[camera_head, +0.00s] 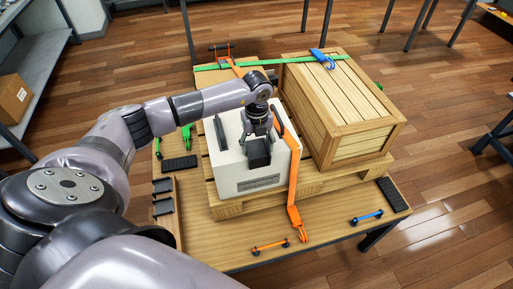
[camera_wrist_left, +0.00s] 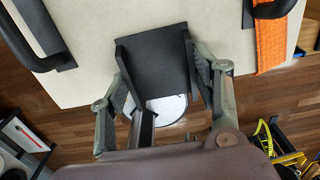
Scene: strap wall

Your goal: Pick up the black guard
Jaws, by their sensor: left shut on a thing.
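The black guard (camera_head: 257,153) is an angled dark piece near the front of the white box's (camera_head: 232,177) top. In the left wrist view the guard (camera_wrist_left: 158,62) sits between both fingers, a flat plate with a side flange. My left gripper (camera_head: 259,131) points down and is shut on it; its fingers also show in the wrist view (camera_wrist_left: 164,82). I cannot tell whether the guard touches the box. My right gripper is not in view.
An orange strap (camera_head: 293,185) runs down beside the white box. A wooden crate (camera_head: 340,105) stands to the right on the pallet. A rack (camera_head: 163,207) with similar black pieces is at the left table edge. Blue-ended tools (camera_head: 367,217) lie at the front.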

